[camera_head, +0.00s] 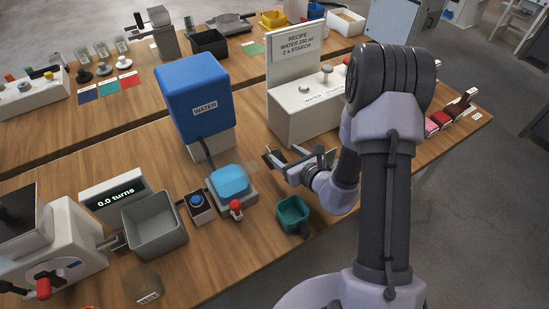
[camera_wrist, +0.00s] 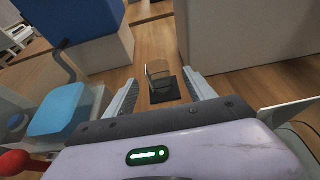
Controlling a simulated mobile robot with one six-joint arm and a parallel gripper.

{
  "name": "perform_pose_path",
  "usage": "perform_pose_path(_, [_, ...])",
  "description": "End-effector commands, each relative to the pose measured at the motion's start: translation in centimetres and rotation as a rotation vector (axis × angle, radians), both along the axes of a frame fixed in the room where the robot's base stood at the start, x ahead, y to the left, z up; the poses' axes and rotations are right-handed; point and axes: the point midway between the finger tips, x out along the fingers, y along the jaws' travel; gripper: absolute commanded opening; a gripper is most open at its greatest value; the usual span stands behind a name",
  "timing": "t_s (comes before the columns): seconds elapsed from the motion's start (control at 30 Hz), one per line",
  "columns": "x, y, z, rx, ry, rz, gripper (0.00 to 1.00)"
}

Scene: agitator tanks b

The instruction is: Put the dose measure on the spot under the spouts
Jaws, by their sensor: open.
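A small clear, brownish cup, which looks like the dose measure (camera_wrist: 158,70), stands upright in the wrist view at a dark square pad (camera_wrist: 167,94). I cannot tell whether it stands wholly on the pad. My gripper (camera_wrist: 160,92) is open, with one finger to each side of the pad and the cup just beyond the fingertips, apparently untouched. In the head view my gripper (camera_head: 272,158) is low over the table, in front of the white dispenser (camera_head: 302,118) labelled WATER and STARCH. The cup is only faint there, and the spouts cannot be made out.
The blue water tank (camera_head: 193,90) stands left of my gripper. A unit with a light-blue top (camera_head: 231,181) and red knob is close by. A teal cup (camera_head: 293,212) stands near the table's front edge. A grey bin (camera_head: 153,225) is farther left.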

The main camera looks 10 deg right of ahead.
Motion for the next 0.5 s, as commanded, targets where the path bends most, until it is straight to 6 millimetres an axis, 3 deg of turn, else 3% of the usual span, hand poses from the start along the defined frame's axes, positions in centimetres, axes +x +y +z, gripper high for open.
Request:
perform_pose_path(0.23, [3.9,1.6,-1.8,-0.001,-0.001,0.003,0.64])
perform_pose_path(0.5, [4.5,1.8,-1.8,-0.001,0.000,0.001,0.64])
